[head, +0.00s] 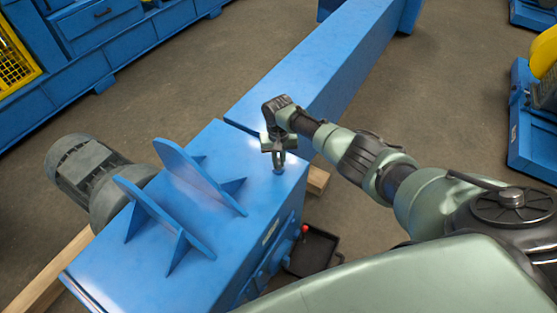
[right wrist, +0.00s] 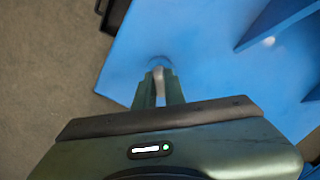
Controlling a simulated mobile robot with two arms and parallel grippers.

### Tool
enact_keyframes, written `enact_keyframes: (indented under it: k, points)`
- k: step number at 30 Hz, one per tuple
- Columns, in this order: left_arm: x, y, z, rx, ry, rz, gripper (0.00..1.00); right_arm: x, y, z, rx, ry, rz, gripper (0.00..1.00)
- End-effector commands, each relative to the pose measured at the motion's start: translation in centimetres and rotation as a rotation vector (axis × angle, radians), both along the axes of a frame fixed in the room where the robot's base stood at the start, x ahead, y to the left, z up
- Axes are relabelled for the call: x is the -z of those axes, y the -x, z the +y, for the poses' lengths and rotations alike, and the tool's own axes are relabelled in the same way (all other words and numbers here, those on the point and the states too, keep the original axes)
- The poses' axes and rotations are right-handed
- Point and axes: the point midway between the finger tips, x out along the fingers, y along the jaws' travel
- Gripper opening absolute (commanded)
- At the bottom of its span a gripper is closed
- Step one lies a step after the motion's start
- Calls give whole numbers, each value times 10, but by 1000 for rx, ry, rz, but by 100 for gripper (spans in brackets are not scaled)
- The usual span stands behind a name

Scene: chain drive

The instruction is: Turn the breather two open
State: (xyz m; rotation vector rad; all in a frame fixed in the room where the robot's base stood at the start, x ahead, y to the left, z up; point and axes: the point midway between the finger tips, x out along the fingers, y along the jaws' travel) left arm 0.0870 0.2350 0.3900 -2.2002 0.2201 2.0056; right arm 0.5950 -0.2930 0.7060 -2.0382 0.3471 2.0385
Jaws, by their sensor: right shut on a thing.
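The breather (head: 279,170) is a small fitting standing on the top face of the blue housing (head: 236,142), near its right-hand edge. My right gripper (head: 279,160) points down over it and is shut on it. In the right wrist view, the two fingers of my right gripper (right wrist: 158,83) close on a narrow grey part of the breather (right wrist: 158,74), with a round blue base just beyond. The fingers hide most of the fitting, so I cannot tell how far it is turned. My left gripper does not show.
Two upright blue plates (head: 201,177) stand on the housing left of my gripper. A grey motor (head: 88,172) is at the far left. A long blue beam (head: 330,65) runs away behind. A dark tray (head: 313,252) lies on the floor below the right side.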

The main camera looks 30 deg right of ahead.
Motion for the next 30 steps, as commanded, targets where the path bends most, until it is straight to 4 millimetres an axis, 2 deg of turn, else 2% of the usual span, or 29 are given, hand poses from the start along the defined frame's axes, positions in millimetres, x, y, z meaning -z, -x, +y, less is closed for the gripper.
enact_keyframes:
  k: [30]
  points:
    - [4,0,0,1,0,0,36,2,1,0,-965,-1,2,0]
